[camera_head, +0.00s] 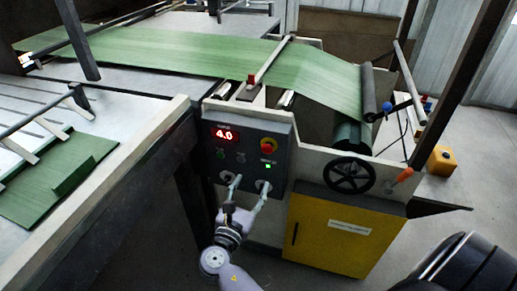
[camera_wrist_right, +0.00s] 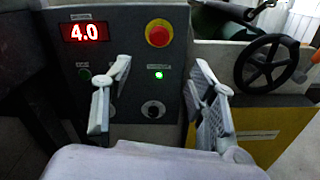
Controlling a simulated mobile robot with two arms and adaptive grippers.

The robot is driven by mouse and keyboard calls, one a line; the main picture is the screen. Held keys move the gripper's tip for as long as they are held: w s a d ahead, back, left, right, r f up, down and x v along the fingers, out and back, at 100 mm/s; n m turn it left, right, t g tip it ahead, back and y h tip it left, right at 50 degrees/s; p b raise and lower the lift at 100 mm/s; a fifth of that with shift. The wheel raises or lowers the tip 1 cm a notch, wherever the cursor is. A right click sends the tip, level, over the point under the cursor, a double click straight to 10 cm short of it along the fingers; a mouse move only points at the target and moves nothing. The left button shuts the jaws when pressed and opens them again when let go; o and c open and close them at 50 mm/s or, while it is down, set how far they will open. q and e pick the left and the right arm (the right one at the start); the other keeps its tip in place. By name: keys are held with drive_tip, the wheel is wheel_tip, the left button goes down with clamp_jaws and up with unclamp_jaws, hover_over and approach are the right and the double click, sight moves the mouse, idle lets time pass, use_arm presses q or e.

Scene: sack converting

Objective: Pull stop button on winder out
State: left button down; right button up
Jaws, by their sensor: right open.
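The stop button (camera_head: 268,145) is a round red knob on a yellow ring, at the upper right of the winder's dark control panel (camera_head: 231,138). It also shows in the right wrist view (camera_wrist_right: 158,33), at the top centre. My right gripper (camera_head: 247,183) is open and empty, in front of the lower part of the panel and below the button. In the right wrist view its two fingers (camera_wrist_right: 163,82) stand wide apart, with the button above and between them. Nothing covers the button. My left gripper is not in view.
The panel has a red 4.0 display (camera_head: 224,134), a lit green lamp (camera_head: 268,165) and dark knobs (camera_wrist_right: 153,109). A black handwheel (camera_head: 349,175) and an orange handle (camera_head: 403,174) are to the right, above a yellow cabinet door (camera_head: 324,240). Green sheet (camera_head: 190,52) runs behind.

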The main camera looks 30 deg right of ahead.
sight(266, 150)
drive_tip(key=p+x, duration=0.1)
drive_tip(key=x, duration=1.4)
drive_tip(key=shift+w+d, duration=0.15)
drive_tip(key=shift+w, duration=0.1)
clamp_jaws()
